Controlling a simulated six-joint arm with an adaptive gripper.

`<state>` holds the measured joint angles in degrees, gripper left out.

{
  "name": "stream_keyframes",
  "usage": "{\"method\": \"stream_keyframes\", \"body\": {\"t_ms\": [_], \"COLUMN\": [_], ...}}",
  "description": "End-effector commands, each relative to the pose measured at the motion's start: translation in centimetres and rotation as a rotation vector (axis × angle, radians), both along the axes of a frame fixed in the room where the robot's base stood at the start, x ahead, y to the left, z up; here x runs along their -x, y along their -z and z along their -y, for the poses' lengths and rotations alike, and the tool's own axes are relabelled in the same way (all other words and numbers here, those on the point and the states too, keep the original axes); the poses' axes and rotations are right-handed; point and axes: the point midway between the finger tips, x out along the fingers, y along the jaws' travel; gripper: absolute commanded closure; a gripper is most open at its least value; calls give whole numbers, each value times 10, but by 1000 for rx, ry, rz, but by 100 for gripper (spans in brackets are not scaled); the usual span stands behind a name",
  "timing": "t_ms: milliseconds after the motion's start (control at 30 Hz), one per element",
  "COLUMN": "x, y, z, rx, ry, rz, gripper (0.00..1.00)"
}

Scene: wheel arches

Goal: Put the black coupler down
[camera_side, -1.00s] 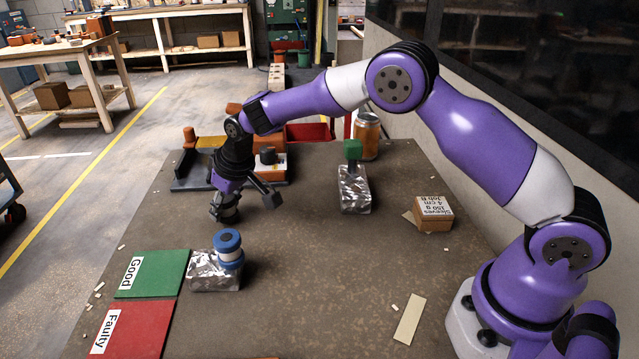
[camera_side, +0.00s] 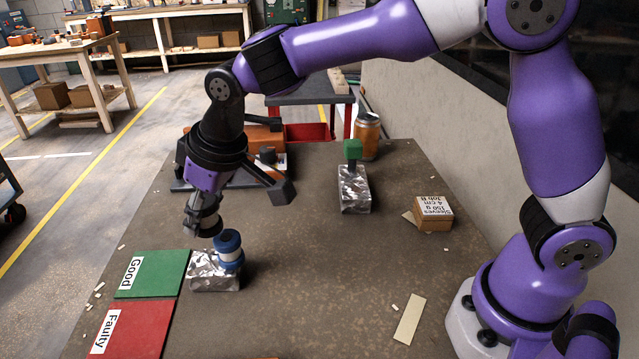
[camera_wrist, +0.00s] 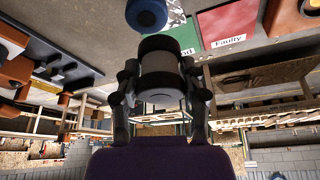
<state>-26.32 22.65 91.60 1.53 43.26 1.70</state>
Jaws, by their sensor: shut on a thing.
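My gripper (camera_side: 204,208) is shut on the black coupler (camera_side: 210,229), a short cylinder with black end bands and a pale grey middle. In the wrist view the coupler (camera_wrist: 160,72) sits between the two fingers of my gripper (camera_wrist: 160,92). In the side view it hangs just behind and left of the blue coupler (camera_side: 229,248), which stands on a foil-covered block (camera_side: 206,276). I cannot tell whether the two touch. The blue coupler also shows at the top of the wrist view (camera_wrist: 147,15).
A green "Good" mat (camera_side: 165,268) and a red "Faulty" mat (camera_side: 137,333) lie at the left. A green piece (camera_side: 352,149) tops another foil block (camera_side: 354,192). The front middle is mostly clear.

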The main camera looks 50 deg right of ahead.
Motion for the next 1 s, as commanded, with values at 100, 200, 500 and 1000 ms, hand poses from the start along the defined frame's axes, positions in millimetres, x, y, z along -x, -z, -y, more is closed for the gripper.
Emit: {"method": "stream_keyframes", "body": {"t_ms": [100,200,500,1000], "x": [46,96,213,153], "y": [-6,-7,-1,56], "z": [-6,-9,-9,41], "rx": [-4,-4,-6,-8], "ry": [-278,-570,-1190,-1270], "rz": [5,5,3,-4], "gripper": [79,79,79,79]}}
